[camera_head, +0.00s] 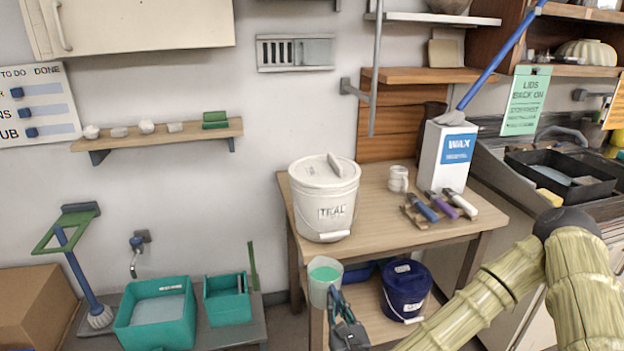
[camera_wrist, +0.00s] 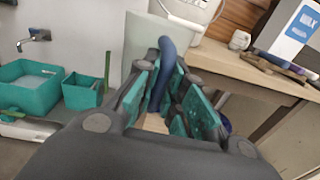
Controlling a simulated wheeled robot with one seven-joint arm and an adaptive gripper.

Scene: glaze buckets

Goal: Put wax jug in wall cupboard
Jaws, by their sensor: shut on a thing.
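My gripper (camera_head: 338,306) is shut on the blue handle of a pale jug (camera_head: 318,290) with green contents. In the wrist view, the curved blue handle (camera_wrist: 163,68) stands between the teal-padded fingers, and the pale jug body (camera_wrist: 139,40) is beyond them. The jug looks upright, in front of the worktable's left front part. It bears no label I can see. The wall cupboard (camera_head: 135,28) is cream, at the upper left, and its visible front looks shut, with a handle on the left. A white container marked WAX (camera_head: 430,155) stands on the table.
The wooden worktable (camera_head: 375,225) holds a white lidded bucket (camera_head: 312,205), a mug (camera_head: 398,179) and several tools. A dark blue bucket (camera_head: 405,285) sits below. A small wall shelf (camera_head: 165,137) is under the cupboard. Teal tubs (camera_head: 160,325) stand low at left.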

